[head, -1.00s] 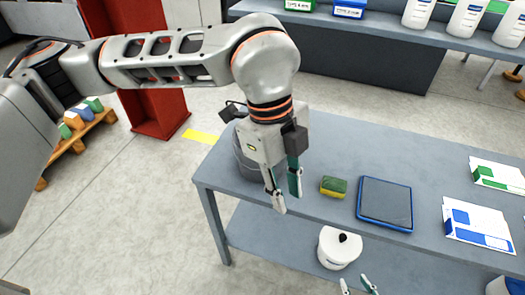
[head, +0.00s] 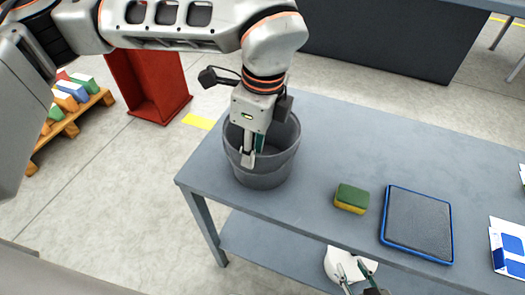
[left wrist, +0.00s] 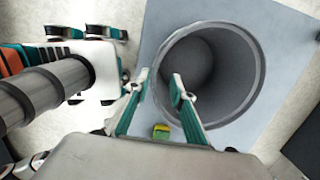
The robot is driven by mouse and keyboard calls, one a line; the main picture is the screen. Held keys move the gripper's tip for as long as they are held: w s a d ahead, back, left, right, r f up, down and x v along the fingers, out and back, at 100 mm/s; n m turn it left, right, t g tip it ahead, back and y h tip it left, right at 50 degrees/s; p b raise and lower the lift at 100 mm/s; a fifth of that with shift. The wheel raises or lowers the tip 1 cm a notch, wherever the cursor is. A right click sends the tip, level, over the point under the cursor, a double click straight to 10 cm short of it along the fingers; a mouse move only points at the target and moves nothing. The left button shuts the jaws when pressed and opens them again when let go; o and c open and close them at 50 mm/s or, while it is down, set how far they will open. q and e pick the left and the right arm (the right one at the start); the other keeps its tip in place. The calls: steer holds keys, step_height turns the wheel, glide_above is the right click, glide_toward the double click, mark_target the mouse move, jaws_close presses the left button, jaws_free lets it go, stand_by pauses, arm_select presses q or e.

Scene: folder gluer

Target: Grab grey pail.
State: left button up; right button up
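The grey pail (head: 268,180) stands upright on the left end of the grey table. My left gripper (head: 254,154) is at the pail's mouth, pointing down, its fingers overlapping the opening in the head view. In the left wrist view, the fingers (left wrist: 159,84) are apart, one on each side of the pail's rim, with nothing clamped between them. The pail (left wrist: 238,85) looks empty inside there. My right gripper (head: 356,272) is at the bottom of the head view with its fingers apart, in front of a white pot.
A green and yellow sponge (head: 351,198) and a blue-edged tray (head: 418,222) lie right of the pail on the table (head: 330,140). The white pot (head: 340,262) is on the lower shelf. A red bin (head: 150,85) stands on the floor behind left.

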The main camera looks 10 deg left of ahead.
mark_target(246, 171)
arm_select(q)
steer(key=f, duration=0.1)
steer(key=a+f, duration=0.1)
steer(key=f, duration=0.3)
steer(key=shift+a+f, duration=0.25)
steer(key=shift+a, duration=0.15)
steer(key=shift+w+f, duration=0.1)
steer(key=shift+f, duration=0.15)
jaws_close()
